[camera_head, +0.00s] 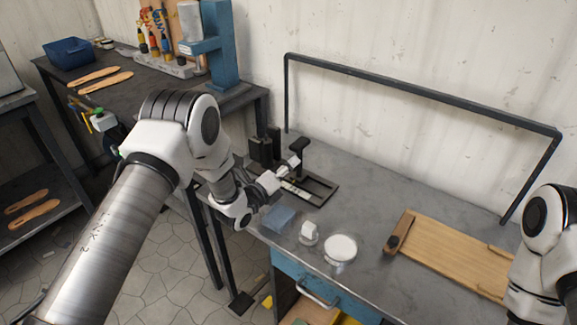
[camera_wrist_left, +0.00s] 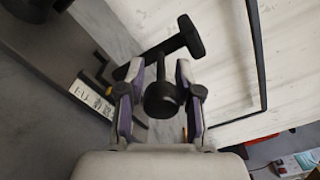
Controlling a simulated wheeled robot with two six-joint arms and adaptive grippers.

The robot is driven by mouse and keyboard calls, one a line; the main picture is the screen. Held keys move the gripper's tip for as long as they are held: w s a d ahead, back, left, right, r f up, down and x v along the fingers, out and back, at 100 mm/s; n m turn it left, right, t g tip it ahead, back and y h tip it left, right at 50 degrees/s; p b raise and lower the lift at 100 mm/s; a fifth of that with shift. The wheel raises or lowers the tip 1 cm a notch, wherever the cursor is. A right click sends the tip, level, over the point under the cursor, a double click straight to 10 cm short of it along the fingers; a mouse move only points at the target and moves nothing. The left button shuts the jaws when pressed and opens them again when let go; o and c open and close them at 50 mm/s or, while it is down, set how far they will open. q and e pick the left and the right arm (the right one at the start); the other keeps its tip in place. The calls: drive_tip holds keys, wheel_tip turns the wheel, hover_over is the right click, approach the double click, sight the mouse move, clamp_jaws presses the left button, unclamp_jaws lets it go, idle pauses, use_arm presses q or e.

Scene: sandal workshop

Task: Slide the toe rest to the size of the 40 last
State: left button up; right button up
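The sizing jig (camera_head: 322,188) is a dark frame on the grey bench with a pale scale strip along it. Its black T-shaped toe rest (camera_head: 301,146) stands up at the back. My left gripper (camera_head: 284,170) is at the jig, beside the toe rest. In the left wrist view the left gripper (camera_wrist_left: 159,78) has one finger on each side of a round black knob (camera_wrist_left: 160,100); I cannot tell if both fingers press on it. The T-shaped bar (camera_wrist_left: 186,38) and a printed scale (camera_wrist_left: 92,100) show there too. No marked 40 last is identifiable. My right gripper is out of frame.
A blue pad (camera_head: 278,219), a small white piece (camera_head: 309,232) and a round white-topped container (camera_head: 341,248) lie in front of the jig. A wooden board (camera_head: 455,256) is at the right. A dark rail (camera_head: 420,92) rises behind. The bench middle is clear.

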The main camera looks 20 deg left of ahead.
use_arm(q)
drive_tip(key=shift+s+a+r, duration=0.15)
drive_tip(key=shift+s+r, duration=0.05)
clamp_jaws()
drive_tip(key=shift+w+f, duration=0.1)
drive_tip(key=shift+s+d+b, duration=0.25)
drive_tip(key=shift+d+b, duration=0.05)
drive_tip(key=shift+d, duration=0.4)
unclamp_jaws()
drive_tip(key=shift+s+a, duration=0.1)
drive_tip(key=shift+s, duration=0.05)
